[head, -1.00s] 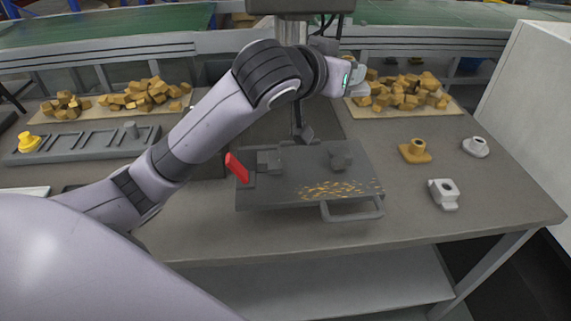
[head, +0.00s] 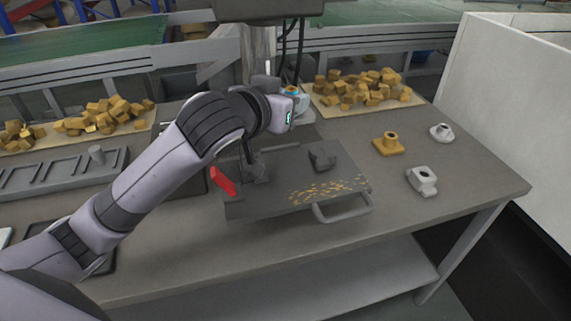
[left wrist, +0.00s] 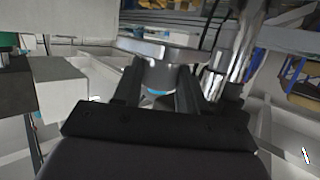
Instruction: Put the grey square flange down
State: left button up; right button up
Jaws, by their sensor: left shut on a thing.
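My left gripper (left wrist: 158,92) is shut on the grey square flange (left wrist: 150,48). In the left wrist view its flat plate faces away from the palm and its round neck sits between the fingers. In the head view my left gripper (head: 293,100) is above the back of the bench, by the machine column, and the flange is mostly hidden there. My right gripper is in neither view.
A machine table (head: 262,207) with a red handle (head: 223,181) and chips stands mid-bench. To its right are a yellow flange (head: 388,148), a white round flange (head: 441,132) and a light grey block part (head: 422,181). A slotted grey tray (head: 60,180) lies left.

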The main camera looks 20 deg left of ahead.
aim_at(287, 176)
pick_arm(q)
notch_tip(287, 176, down, 14)
jog(key=shift+r+b, duration=0.1)
jog(key=shift+b, duration=0.55)
jog(key=o, duration=1.2)
jog(key=shift+f, duration=0.25)
jog(key=shift+r, duration=0.15)
jog(key=shift+s, duration=0.1)
jog(key=v, duration=1.2)
jog(key=shift+r, duration=0.1)
